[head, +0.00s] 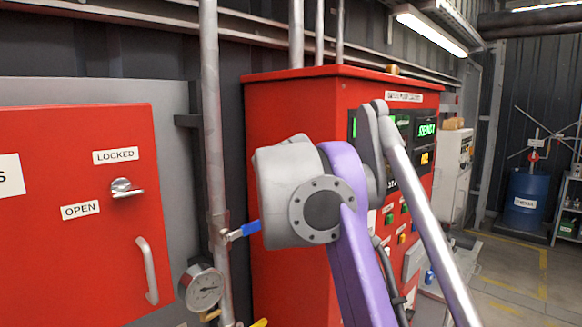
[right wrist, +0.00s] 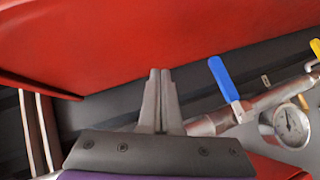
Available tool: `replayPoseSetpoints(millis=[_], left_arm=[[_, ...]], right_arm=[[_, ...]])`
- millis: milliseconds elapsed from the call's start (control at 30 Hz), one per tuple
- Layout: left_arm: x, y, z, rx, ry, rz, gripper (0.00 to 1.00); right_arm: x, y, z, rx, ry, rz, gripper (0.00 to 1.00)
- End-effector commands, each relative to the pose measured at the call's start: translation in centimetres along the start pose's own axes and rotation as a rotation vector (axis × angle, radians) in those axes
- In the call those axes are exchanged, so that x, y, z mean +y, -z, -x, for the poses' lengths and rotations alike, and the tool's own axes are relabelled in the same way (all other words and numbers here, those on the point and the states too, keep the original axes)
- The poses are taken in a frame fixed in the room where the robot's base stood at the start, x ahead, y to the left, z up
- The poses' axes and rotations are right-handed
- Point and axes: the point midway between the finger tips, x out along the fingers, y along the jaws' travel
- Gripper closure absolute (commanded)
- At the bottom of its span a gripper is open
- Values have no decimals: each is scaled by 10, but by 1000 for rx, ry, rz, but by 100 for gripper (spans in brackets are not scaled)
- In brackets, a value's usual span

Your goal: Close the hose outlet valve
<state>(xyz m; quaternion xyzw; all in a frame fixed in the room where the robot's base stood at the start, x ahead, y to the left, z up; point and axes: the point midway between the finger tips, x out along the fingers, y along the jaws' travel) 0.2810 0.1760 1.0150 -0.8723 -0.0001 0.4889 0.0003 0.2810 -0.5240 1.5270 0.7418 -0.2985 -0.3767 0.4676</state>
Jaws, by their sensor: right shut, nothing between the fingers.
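A valve with a blue lever (head: 243,231) sits on the vertical grey pipe left of the red pump cabinet. The blue lever (right wrist: 225,78) also shows in the right wrist view. A yellow lever (head: 260,323) is cut off by the bottom edge of the head view; a yellow lever (right wrist: 316,47) also shows at the right edge of the wrist view. I cannot tell which lever is the hose outlet valve. My right gripper (right wrist: 160,73) is shut and empty, its fingertips left of the blue lever, apart from it. My left gripper is out of view.
A pressure gauge (head: 201,288) hangs beside the pipe (head: 212,130). The red pump cabinet (head: 290,110) stands behind my raised arm. A red locker door (head: 75,240) with a handle is at the left. Open floor (head: 510,280) lies at the right, near a blue drum (head: 528,195).

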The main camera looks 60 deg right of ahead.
Motion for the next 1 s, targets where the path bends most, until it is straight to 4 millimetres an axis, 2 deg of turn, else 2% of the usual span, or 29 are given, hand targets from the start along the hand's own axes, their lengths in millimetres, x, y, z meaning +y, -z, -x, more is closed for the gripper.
replayPoseSetpoints(millis=[100, 300, 1000], left_arm=[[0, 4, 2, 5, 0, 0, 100], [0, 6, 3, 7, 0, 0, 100], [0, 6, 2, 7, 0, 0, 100]], right_arm=[[11, -4, 11, -1, -2, -3, 100], [19, -7, 19, 1, -3, -2, 100], [19, -7, 20, 2, -1, 2, 100]])
